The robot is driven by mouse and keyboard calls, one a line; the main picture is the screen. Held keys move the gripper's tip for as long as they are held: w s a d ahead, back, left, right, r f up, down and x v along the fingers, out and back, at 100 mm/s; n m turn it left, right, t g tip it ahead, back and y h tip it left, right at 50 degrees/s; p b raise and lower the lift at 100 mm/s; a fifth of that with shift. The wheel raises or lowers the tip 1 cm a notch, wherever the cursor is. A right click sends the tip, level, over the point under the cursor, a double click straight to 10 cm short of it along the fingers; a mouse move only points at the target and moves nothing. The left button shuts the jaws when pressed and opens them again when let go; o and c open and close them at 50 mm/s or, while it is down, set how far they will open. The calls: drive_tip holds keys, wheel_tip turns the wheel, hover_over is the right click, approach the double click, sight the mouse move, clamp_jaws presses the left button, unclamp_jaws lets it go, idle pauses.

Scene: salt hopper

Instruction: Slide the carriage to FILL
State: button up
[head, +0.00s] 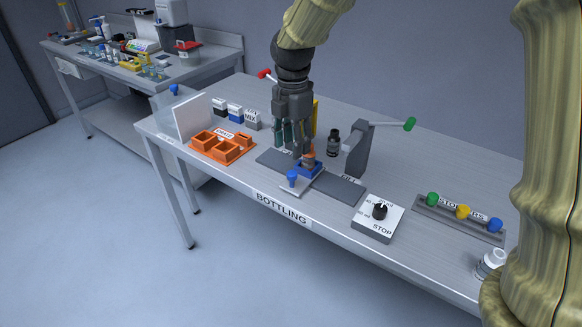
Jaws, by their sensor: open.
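The carriage (309,172) is a small blue block with something orange on it. It sits near the middle of a dark flat track (340,188) on the bench. A blue knob (292,178) stands at its front on a light plate. My gripper (297,152) points down just behind and above the carriage, with its fingers apart. I cannot tell whether the fingers touch the carriage. Small lettering by the track's right end is too small to read, and my gripper partly hides the track's left part.
An orange tray (222,148) and a white upright panel (193,118) stand to the left. A grey post with a green-tipped lever (362,147) and a dark bottle (334,143) stand behind the track. A dial box (379,217) is at front right.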

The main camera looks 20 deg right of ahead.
sight(292, 173)
wheel_tip(292, 173, down, 9)
drive_tip(key=shift+f, duration=0.1)
idle(0.3)
clamp_jaws()
